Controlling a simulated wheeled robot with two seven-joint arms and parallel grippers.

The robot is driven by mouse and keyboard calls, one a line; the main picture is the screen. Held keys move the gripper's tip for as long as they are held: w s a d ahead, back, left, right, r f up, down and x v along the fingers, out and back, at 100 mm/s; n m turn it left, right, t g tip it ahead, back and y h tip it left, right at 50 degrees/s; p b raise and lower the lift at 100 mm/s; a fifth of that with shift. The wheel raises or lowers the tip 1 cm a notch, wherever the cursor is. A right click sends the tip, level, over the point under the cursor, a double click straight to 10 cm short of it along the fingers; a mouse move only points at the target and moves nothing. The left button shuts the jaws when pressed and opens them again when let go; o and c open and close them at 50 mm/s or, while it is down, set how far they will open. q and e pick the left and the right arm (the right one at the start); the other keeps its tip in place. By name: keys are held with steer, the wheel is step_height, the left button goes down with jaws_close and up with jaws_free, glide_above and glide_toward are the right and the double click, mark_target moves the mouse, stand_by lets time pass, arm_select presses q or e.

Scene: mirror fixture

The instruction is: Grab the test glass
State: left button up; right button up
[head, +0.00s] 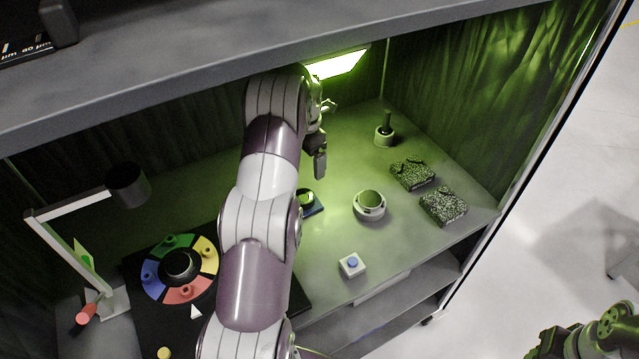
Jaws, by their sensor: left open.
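My left arm comes down across the middle of the head view, and its left gripper (321,140) is open and empty above the bench inside the cabinet. I cannot tell for sure which item is the test glass. A round piece with a dark glassy top in a pale ring holder (369,213) stands on the bench, right of and nearer than the gripper, apart from it. Another round glassy piece on a dark blue base (313,208) is partly hidden behind my left arm.
Two speckled blocks (412,174) (443,207) lie at the right. A dark upright handle in a round base (385,136) stands behind them. A blue-button box (352,265) is near the front edge. A coloured wheel (209,254) and lamp (128,186) are left. A shelf (250,70) overhangs.

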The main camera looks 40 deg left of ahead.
arm_select(q)
steer(key=b, duration=0.5)
glide_above(304, 190)
steer(key=s+d, duration=0.1)
steer(key=s, duration=0.1)
steer(key=f, duration=0.5)
steer(key=shift+d+f, duration=0.1)
steer(key=shift+d, duration=0.1)
steer(key=f, duration=0.2)
steer(key=f+p, duration=0.1)
steer(key=f, duration=0.1)
steer(key=f+p, duration=0.1)
steer(key=shift+w+a+f, duration=0.15)
steer(key=shift+w+f, duration=0.15)
steer(key=shift+f, duration=0.1)
steer(key=shift+s+f, duration=0.25)
steer(key=shift+f, duration=0.15)
steer(key=shift+w+f, duration=0.1)
steer(key=shift+w, duration=0.05)
steer(key=c, duration=1.3)
steer(key=shift+o, duration=0.2)
arm_select(e)
steer(key=shift+s+a+f, duration=0.1)
steer(key=shift+s+f, duration=0.25)
steer(key=shift+f, duration=0.3)
steer(key=shift+s+f, duration=0.3)
steer(key=shift+f, duration=0.3)
